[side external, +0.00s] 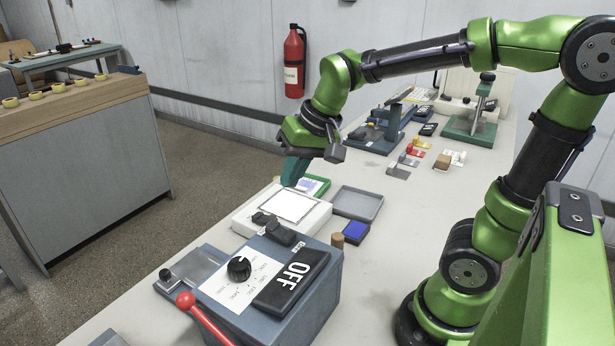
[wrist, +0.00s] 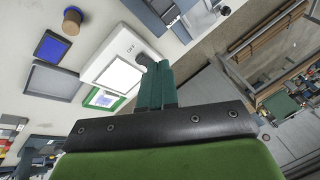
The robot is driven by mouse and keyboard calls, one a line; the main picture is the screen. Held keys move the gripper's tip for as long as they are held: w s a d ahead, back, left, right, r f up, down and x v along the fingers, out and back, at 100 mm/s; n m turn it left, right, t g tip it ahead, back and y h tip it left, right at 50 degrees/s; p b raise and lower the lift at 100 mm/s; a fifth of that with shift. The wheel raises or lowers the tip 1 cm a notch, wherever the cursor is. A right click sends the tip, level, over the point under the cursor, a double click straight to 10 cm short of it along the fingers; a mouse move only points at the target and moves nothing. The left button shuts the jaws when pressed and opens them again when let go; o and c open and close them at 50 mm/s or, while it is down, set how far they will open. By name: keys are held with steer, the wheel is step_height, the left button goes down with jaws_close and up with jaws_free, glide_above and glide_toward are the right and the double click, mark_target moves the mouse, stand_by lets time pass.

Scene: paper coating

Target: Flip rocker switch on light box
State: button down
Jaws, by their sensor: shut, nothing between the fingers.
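The light box (side external: 240,222) is a low white box on the table with a bright white panel (side external: 290,206) on top. Its dark rocker switch (side external: 262,218) sits on the top near the front-left edge. In the wrist view the light box (wrist: 103,72) lies left of the fingers, and the dark switch (wrist: 145,60) shows just beyond the fingertips, partly covered by them. My gripper (side external: 291,182) has teal fingers pointing down, shut and empty, over the far side of the box. The fingers also show in the wrist view (wrist: 158,66). I cannot tell the switch's position.
A blue-grey machine (side external: 305,310) with a black knob, a large OFF switch and a red-knobbed lever stands in front. A grey tray (side external: 358,203), a blue pad (side external: 355,231) and a brown cylinder (side external: 337,241) lie to the right. A green-framed item (side external: 320,185) is behind.

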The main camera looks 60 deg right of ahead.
steer(key=s+a+n+t, duration=0.2)
steer(key=s, duration=0.6)
steer(key=shift+s, duration=0.15)
steer(key=c, duration=1.7)
jaws_free()
steer(key=shift+s+r+t, duration=0.15)
steer(key=shift+r+t, duration=0.15)
steer(key=shift+t, duration=0.1)
steer(key=shift+o, duration=1.1)
steer(key=shift+d+f, duration=0.1)
steer(key=o, duration=0.7)
steer(key=w+g, duration=0.1)
steer(key=w, duration=0.1)
steer(key=w+d+g, duration=0.1)
steer(key=w, duration=0.2)
steer(key=w+d+g, duration=0.1)
steer(key=w, duration=0.2)
steer(key=shift+w+f+h, duration=0.1)
steer(key=shift+f+h, duration=0.2)
steer(key=shift+f, duration=0.05)
steer(key=n+g+h, duration=0.1)
steer(key=n+g, duration=0.3)
glide_above(260, 215)
steer(key=shift+f, duration=0.85)
step_height(260, 215, down, 16)
steer(key=shift+f, duration=0.2)
